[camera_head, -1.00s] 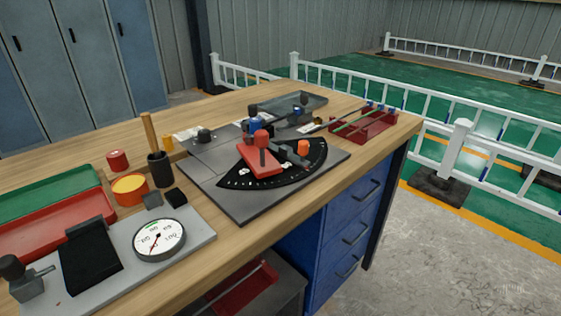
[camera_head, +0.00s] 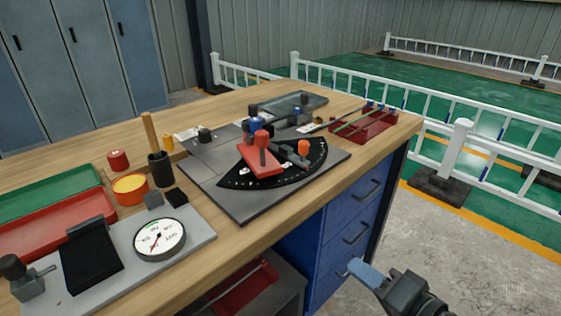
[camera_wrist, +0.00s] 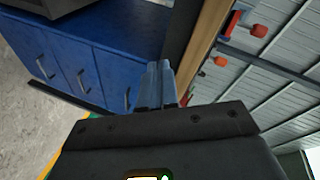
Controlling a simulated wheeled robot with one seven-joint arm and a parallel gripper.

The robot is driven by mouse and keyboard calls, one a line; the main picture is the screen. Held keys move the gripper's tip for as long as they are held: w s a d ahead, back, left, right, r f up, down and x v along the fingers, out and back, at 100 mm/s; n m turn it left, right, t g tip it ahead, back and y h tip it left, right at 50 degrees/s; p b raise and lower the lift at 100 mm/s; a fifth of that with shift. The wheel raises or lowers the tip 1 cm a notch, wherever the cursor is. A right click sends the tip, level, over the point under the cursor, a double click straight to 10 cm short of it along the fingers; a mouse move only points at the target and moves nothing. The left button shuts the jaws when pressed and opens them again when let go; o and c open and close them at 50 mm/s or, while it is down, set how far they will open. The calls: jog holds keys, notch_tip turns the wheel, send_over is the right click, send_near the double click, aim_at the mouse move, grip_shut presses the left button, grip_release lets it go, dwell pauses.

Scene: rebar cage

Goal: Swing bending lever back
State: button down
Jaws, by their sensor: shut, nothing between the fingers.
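The bending lever (camera_head: 258,161) is a red arm with an upright red-topped handle, on the bending fixture's grey base plate (camera_head: 240,208). It lies over the left part of a black scale fan (camera_head: 295,174). An orange knob (camera_head: 303,147) stands on a dark arm to its right. My gripper (camera_head: 357,269) is at the lower right, in front of the blue drawers, below the bench top and well apart from the lever. In the wrist view its fingers (camera_wrist: 157,82) are together and empty. A red knob (camera_wrist: 259,30) shows there beyond the bench edge.
The wooden bench edge (camera_head: 375,158) lies between my gripper and the fixture. Blue drawers (camera_head: 343,238) are under it. A red rack (camera_head: 365,125) with rods is at the far right, and a dial scale (camera_head: 159,240) is at the left.

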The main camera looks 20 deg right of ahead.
aim_at(257, 142)
jog(key=w+d+r+m+t+y, duration=0.15)
jog(key=w+r+y, duration=0.45)
jog(key=w+r, duration=0.6)
jog(key=x, duration=0.8)
jog(key=shift+w+a+r, duration=0.15)
jog(key=a, duration=0.1)
jog(key=w+a+p, duration=0.1)
jog(key=a, duration=0.1)
jog(key=shift+w+h, duration=0.3)
jog(key=shift+w+a, duration=0.2)
jog(key=shift+a, duration=0.25)
jog(key=shift+a+p, duration=0.2)
jog(key=shift+p, duration=0.3)
jog(key=shift+a+m+t+h+p, duration=0.25)
jog(key=shift+m+h+p, duration=0.1)
jog(key=shift+h+p, duration=0.1)
